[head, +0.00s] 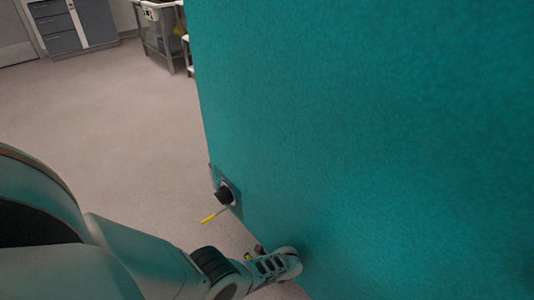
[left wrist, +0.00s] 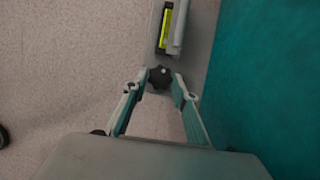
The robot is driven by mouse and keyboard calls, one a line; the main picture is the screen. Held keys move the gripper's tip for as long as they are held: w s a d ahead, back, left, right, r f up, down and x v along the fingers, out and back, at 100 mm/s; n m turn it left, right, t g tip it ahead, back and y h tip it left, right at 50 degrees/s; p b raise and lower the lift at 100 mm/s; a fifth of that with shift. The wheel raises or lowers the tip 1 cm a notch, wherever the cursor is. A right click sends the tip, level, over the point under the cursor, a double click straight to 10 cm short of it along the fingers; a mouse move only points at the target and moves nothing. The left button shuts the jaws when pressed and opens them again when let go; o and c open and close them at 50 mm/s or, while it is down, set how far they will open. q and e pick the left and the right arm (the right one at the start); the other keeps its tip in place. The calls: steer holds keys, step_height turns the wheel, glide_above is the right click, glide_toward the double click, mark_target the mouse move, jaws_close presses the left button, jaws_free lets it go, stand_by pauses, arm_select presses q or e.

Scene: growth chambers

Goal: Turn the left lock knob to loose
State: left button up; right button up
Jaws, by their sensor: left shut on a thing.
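The lock knob (left wrist: 160,77) is a small black star-shaped knob with a light centre, in front of a grey plate in the left wrist view. My left gripper (left wrist: 160,84) has one finger on each side of the knob and is shut on it. In the head view my left gripper (head: 272,264) is low at the bottom edge of the teal panel, and it hides the knob it holds. My right gripper is in neither view.
A large teal panel (head: 370,120) fills the right of the head view. A yellow-green label (left wrist: 165,25) lies beyond the knob. Open floor (head: 100,120) is at left.

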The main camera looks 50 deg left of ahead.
arm_select(q)
steer(key=shift+s+d+f+n, duration=0.15)
steer(key=shift+s+d+n, duration=0.05)
steer(key=shift+d+n, duration=0.1)
steer(key=o, duration=1.1)
steer(key=shift+w+a, duration=0.1)
steer(key=shift+a, duration=0.05)
steer(key=shift+w+r, duration=0.1)
steer(key=shift+r, duration=0.1)
steer(key=shift+d+r, duration=0.25)
steer(key=shift+r, duration=0.05)
steer(key=shift+v, duration=3.3)
steer(key=shift+a, duration=0.1)
